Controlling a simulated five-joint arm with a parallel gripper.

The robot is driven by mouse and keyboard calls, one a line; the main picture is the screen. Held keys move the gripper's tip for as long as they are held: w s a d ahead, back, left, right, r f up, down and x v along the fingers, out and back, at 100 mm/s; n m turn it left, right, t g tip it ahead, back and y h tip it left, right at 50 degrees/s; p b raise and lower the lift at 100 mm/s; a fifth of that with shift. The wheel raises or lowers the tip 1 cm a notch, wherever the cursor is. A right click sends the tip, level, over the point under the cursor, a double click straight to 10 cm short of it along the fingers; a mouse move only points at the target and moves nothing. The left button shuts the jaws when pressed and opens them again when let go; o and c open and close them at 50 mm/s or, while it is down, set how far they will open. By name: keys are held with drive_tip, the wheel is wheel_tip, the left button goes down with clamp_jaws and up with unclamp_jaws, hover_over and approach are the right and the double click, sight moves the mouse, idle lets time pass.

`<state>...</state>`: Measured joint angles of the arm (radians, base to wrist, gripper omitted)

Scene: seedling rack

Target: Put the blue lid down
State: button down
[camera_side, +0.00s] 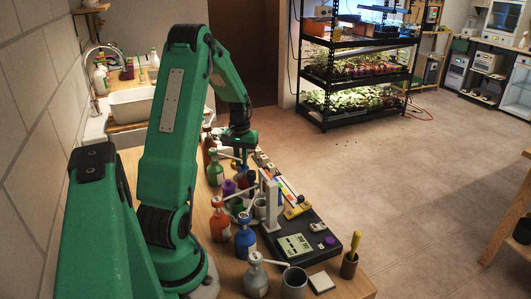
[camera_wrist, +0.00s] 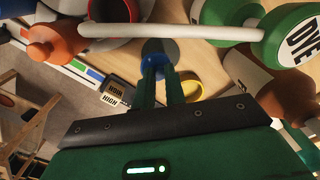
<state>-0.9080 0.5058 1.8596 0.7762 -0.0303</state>
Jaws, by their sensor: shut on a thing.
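My gripper (camera_wrist: 162,72) points down at the bench, its two green fingers close together on a small round blue lid (camera_wrist: 156,48). The lid is between the fingertips in the wrist view, and the fingers hide part of it. A grey round shape lies beside the lid; I cannot tell whether they touch. In the side view my gripper (camera_side: 241,160) is over the far part of the bench, behind the bottles. The lid cannot be made out there.
A yellow ring (camera_wrist: 191,88) lies right of the fingers. A green-topped DYE bottle (camera_wrist: 290,36), a white tube (camera_wrist: 165,31) and an orange bottle (camera_wrist: 55,43) are close around. A HIGH-marked block (camera_wrist: 112,94) is at left. Several pump bottles (camera_side: 219,218) crowd the bench.

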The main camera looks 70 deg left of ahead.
sight(241, 166)
drive_tip(key=shift+s+f, duration=0.1)
drive_tip(key=shift+f, duration=2.05)
drive_tip(key=c, duration=0.9)
unclamp_jaws()
drive_tip(key=shift+c, duration=0.2)
drive_tip(key=shift+r, duration=0.1)
drive_tip(key=shift+r, duration=0.1)
drive_tip(key=shift+r, duration=0.2)
wheel_tip(241, 166, up, 11)
drive_tip(key=shift+r, duration=0.25)
